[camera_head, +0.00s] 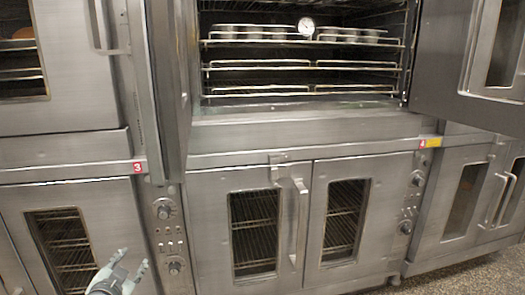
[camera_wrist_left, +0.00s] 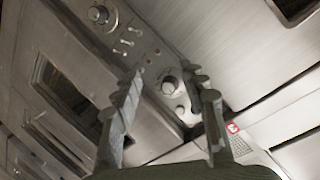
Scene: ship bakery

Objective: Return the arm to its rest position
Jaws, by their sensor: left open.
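My left gripper (camera_head: 122,272) shows at the bottom left of the head view, in front of the lower oven doors. Its two fingers are apart with nothing between them. In the left wrist view the open fingers (camera_wrist_left: 165,100) point toward an oven control panel with knobs (camera_wrist_left: 171,86). Most of my left arm is outside the head view. My right gripper is in neither view.
An upper oven stands open, with muffin tins (camera_head: 248,32) and a round dial thermometer (camera_head: 306,27) on its top rack. Its open right door (camera_head: 440,60) sticks out. Lower oven doors (camera_head: 335,200) are shut. Floor (camera_head: 480,275) shows at the bottom right.

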